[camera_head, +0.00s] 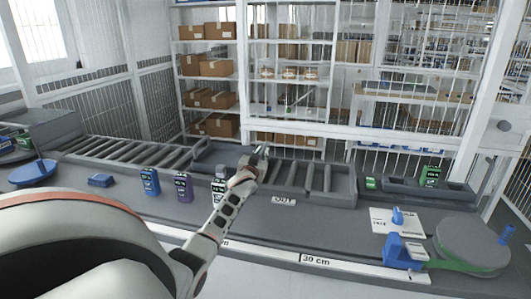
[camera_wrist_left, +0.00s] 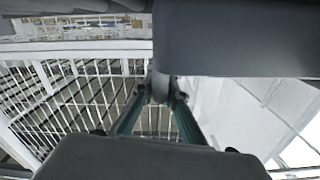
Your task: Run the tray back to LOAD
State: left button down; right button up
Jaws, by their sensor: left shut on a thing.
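My left gripper (camera_head: 262,152) reaches in from the lower left to the middle of the roller line, beside the dark grey tray-like block (camera_head: 218,154). In the left wrist view its two greenish fingers (camera_wrist_left: 160,92) close together on a small grey knob-like part (camera_wrist_left: 160,84). What this part belongs to is not clear. A dark grey box-like body (camera_wrist_left: 235,40) fills the upper right of that view. The roller track (camera_head: 125,150) lies left of the block and a shorter roller section (camera_head: 315,177) lies right, with an OUT label (camera_head: 284,202) in front. No LOAD label is readable.
A blue dispenser (camera_head: 403,250) and a grey disc (camera_head: 472,245) sit at the right.

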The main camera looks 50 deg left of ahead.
pick_arm(q)
jog(key=shift+f, duration=0.15)
jog(key=c, duration=2)
grip_release()
jog(key=shift+c, duration=0.2)
jog(key=shift+s, duration=0.1)
jog(key=v, duration=1.2)
